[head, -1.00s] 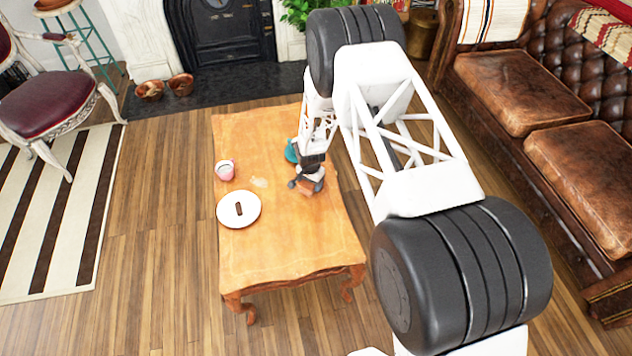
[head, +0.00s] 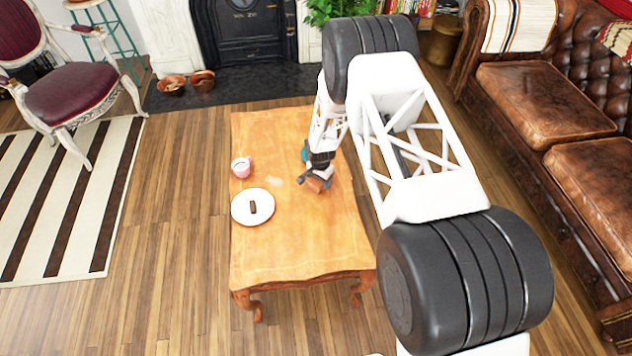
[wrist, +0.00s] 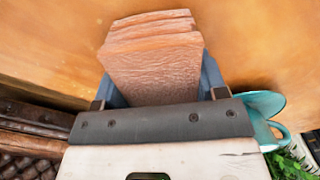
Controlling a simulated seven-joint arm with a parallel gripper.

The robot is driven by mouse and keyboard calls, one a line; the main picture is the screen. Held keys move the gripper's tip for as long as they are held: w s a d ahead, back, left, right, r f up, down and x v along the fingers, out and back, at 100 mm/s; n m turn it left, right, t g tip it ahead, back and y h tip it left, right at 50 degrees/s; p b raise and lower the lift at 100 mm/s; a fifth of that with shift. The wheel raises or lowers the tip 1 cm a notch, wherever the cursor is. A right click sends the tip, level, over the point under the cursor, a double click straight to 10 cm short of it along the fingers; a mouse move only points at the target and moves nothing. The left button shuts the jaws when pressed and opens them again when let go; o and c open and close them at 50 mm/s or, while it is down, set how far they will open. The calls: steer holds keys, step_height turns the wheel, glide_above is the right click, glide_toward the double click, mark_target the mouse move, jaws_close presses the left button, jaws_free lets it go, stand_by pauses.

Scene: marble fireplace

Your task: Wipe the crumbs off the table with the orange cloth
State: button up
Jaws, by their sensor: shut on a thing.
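The wooden table (head: 300,245) stands in the middle of the head view. My gripper (head: 313,183) is over its right part. In the wrist view my gripper (wrist: 155,85) is shut on the folded orange cloth (wrist: 152,62), which sticks out past the fingers. The cloth also shows as a small patch under the gripper in the head view (head: 316,185). Whether it touches the table I cannot tell. A pale patch of crumbs (head: 275,181) lies on the table to the left of the gripper.
A white plate (head: 253,207) with a brown bar (head: 253,207) and a pink cup (head: 241,167) stand on the table's left side. A teal cup and saucer (wrist: 264,112) sit close beside the gripper. The table's front is clear. A leather sofa (head: 540,105) stands right.

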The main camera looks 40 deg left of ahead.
mark_target(334, 181)
steer(key=shift+w+d+r, duration=0.15)
steer(key=shift+w+d, duration=0.45)
steer(key=shift+w+d+f, duration=0.2)
steer(key=shift+w+d, duration=0.05)
steer(key=shift+d, duration=0.05)
steer(key=shift+w+d+r, duration=0.15)
steer(key=shift+w+d, duration=0.65)
steer(key=shift+w, duration=0.05)
steer(key=shift+w+d, duration=0.15)
steer(key=shift+d, duration=0.15)
steer(key=shift+s+a+f, duration=0.2)
steer(key=shift+a, duration=0.1)
steer(key=shift+s+a+r, duration=0.2)
steer(key=shift+s+a, duration=0.15)
steer(key=shift+s+a+f, duration=0.15)
steer(key=shift+s+a, duration=1.05)
steer(key=shift+a, duration=0.05)
steer(key=shift+s+a, duration=0.3)
steer(key=shift+s, duration=0.05)
steer(key=shift+s+a+r, duration=0.2)
steer(key=shift+a, duration=0.05)
steer(key=shift+s+a+f, duration=0.15)
steer(key=shift+s+a, duration=0.05)
steer(key=shift+s, duration=0.1)
steer(key=shift+a+r, duration=0.1)
steer(key=shift+r, duration=4.15)
